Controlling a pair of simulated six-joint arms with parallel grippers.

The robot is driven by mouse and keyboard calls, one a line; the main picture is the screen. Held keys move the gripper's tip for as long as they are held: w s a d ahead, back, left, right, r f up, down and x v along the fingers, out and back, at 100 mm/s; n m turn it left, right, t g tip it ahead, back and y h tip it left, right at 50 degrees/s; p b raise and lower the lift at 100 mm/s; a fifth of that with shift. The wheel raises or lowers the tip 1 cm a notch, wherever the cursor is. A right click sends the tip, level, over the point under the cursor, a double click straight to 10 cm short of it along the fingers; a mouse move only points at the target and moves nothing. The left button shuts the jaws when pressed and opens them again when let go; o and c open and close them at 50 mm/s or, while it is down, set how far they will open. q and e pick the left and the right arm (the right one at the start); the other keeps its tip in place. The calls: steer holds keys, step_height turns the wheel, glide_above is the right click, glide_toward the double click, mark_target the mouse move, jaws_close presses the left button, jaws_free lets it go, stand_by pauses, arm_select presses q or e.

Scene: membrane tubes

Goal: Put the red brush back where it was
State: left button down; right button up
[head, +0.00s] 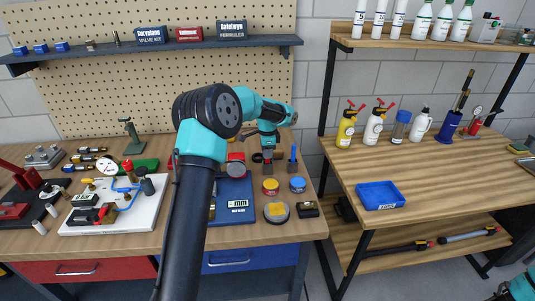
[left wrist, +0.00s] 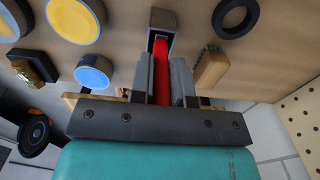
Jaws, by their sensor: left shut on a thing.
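My left gripper (head: 268,160) is at the back of the left bench, right of the blue mat. In the left wrist view, the gripper (left wrist: 162,82) is shut on the red brush (left wrist: 160,68), with one grey finger on each side of its red handle. The handle's far end meets a dark squared piece (left wrist: 163,22); I cannot tell whether it is seated in it. In the head view the gripper hides most of the brush. My right gripper is not in view; only some teal of my right arm shows at the lower right corner.
A blue upright tool (head: 293,158) stands just right of the gripper. A tan-bristled piece (left wrist: 211,68) and a black ring (left wrist: 236,17) lie close by in the wrist view. A pegboard (head: 120,90) rises behind.

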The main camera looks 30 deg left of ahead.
arm_select(q)
steer(key=shift+f, duration=0.35)
steer(key=c, duration=1.1)
jaws_free()
steer(key=shift+f, duration=0.1)
step_height(320, 180, up, 12)
steer(key=shift+r, duration=0.15)
steer(key=shift+d, duration=0.1)
